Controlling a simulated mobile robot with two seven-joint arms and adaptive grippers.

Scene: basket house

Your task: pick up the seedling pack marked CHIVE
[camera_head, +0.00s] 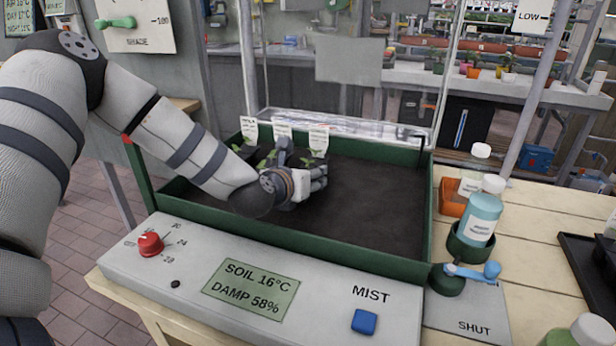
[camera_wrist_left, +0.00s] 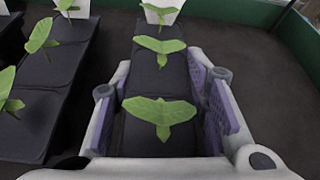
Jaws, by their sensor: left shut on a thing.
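My left gripper (camera_head: 312,180) reaches into the green-rimmed soil tray (camera_head: 400,262). In the left wrist view its fingers (camera_wrist_left: 163,86) are shut on the sides of a black seedling pack (camera_wrist_left: 150,76) with green two-leaved sprouts and a white tag (camera_wrist_left: 163,7) at its far end. This pack appears to be the rightmost of the row, with its tag (camera_head: 319,138) standing up in the head view. Other black packs (camera_wrist_left: 60,72) lie to its left, with tags (camera_head: 249,129) behind the gripper. The tag lettering is too small to read, so I cannot tell which is CHIVE. My right gripper is out of view.
Clear panels stand behind the tray. A grey control panel (camera_head: 190,262) with a red knob (camera_head: 150,244) and blue button (camera_head: 364,321) runs along its front. A blue bottle (camera_head: 482,214) stands right of it. The tray's right half is bare soil.

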